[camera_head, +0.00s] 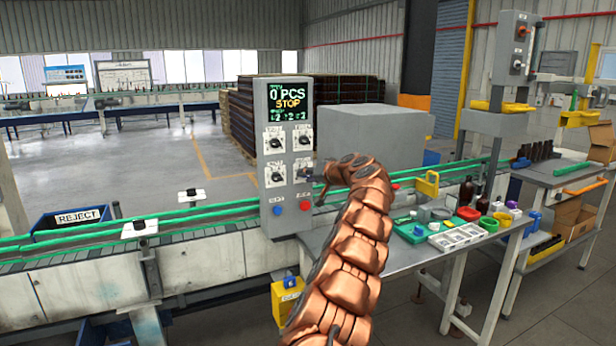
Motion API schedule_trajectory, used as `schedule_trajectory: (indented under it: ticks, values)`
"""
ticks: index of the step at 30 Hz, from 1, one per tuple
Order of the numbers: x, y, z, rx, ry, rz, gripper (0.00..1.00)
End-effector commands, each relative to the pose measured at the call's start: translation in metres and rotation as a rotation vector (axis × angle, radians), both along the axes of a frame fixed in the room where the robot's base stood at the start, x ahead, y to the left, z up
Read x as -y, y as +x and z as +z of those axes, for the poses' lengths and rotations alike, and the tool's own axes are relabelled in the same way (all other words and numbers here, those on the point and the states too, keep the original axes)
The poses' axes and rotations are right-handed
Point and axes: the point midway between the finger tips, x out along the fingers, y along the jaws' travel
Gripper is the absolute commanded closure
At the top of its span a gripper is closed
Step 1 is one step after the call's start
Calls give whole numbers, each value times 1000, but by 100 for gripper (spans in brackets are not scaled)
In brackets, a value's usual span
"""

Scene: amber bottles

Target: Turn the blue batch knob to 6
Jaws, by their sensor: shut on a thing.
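The grey control panel (262,110) stands upright beside the conveyor. Its screen (289,102) reads "0 PCS" and "STOP", with small green figures below that I cannot read surely. Dials show at the upper left (274,139), upper right (303,138) and lower left (275,174).
Below the dials are a blue button (277,210) and a red button (305,206), close under my gripper. A bench (410,262) with trays, bottles and small parts stands to the right. The conveyor (215,240) runs left, with a REJECT bin (77,218) beside it.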

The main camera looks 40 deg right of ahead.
Motion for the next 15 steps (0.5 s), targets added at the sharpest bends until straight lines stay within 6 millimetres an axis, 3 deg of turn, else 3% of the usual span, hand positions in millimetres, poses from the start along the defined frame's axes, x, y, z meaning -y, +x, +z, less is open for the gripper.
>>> schedule_trajectory:
  ticks: [4,5,12,15]
  values:
    - [-1,1,-4,-6,3,3,100]
    - [-1,1,-3,-6,3,3,67]
    - [-1,0,-2,-3,1,1,43]
    - [0,0,-1,-3,1,1,43]
